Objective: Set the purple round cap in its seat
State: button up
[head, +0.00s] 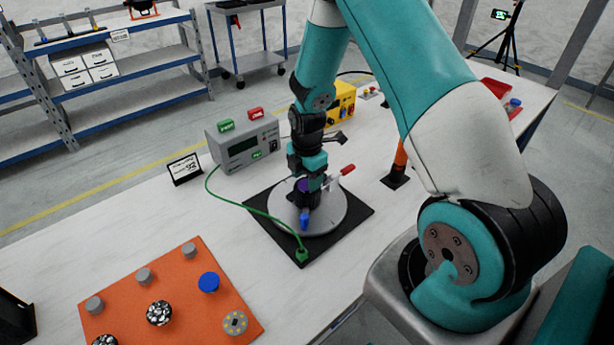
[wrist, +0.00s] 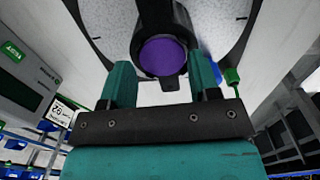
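The purple round cap (wrist: 163,56) shows face-on in the wrist view, in the mouth of a dark cylindrical housing (wrist: 148,15) whose rim surrounds it. I cannot tell how deep or level it sits. In the head view a sliver of the purple cap (head: 303,185) shows under my gripper, above the round grey plate (head: 330,212). My gripper (wrist: 162,75) points at the cap. Its two teal fingers are apart, one towards each side of the cap, and the space between them looks empty. In the head view the fingertips are hard to make out against the housing.
A red-handled clamp (head: 347,170) and a blue part (head: 304,219) are close to the housing. A green cable runs to a plug (head: 301,256) on the black mat. A grey meter box (head: 243,142) stands behind. An orange board (head: 190,285) with several round parts lies front left.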

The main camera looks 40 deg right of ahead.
jog(key=shift+s+d+f, duration=0.1)
jog(key=shift+s+f, duration=0.4)
jog(key=shift+f, duration=0.3)
jog(key=o, duration=0.5)
jog(key=shift+d, duration=0.1)
jog(key=shift+w+r, duration=0.15)
jog(key=shift+r, duration=0.2)
jog(key=r, duration=0.6)
jog(key=r+b, duration=0.1)
jog(key=r, duration=0.5)
jog(key=r+b, duration=0.1)
jog(key=r, duration=0.5)
jog(key=shift+w+a+r, duration=0.2)
jog(key=shift+w, duration=0.15)
